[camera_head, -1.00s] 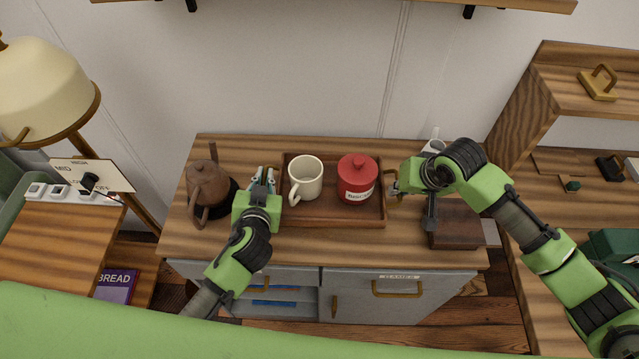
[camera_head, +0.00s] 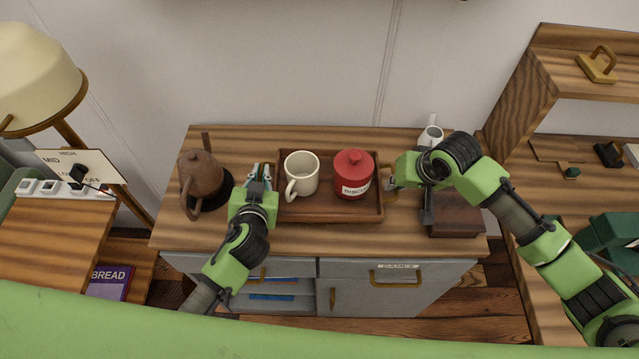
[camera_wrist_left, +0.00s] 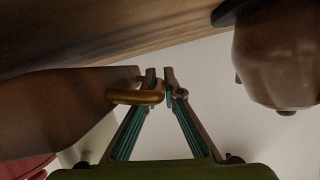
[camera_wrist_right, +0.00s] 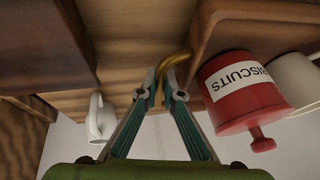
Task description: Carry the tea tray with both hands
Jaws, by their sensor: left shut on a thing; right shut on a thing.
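The brown wooden tea tray (camera_head: 325,213) is at the middle of the cabinet top. I cannot tell whether it touches the wood. A cream mug (camera_head: 301,176) stands upright on its left half and a red lidded biscuit jar (camera_head: 353,176) on its right half. My left gripper (camera_head: 262,174) is shut on the tray's left brass handle (camera_wrist_left: 138,97). My right gripper (camera_head: 391,184) is shut on the right brass handle (camera_wrist_right: 174,62). The jar also shows close beside my right gripper in the right wrist view (camera_wrist_right: 240,95).
A brown teapot (camera_head: 201,177) stands left of the tray, close to my left gripper. A white jug (camera_head: 431,136) and a dark brown box (camera_head: 458,217) are on the right. A lamp (camera_head: 38,75) is at far left and a wooden shelf unit (camera_head: 525,85) at right.

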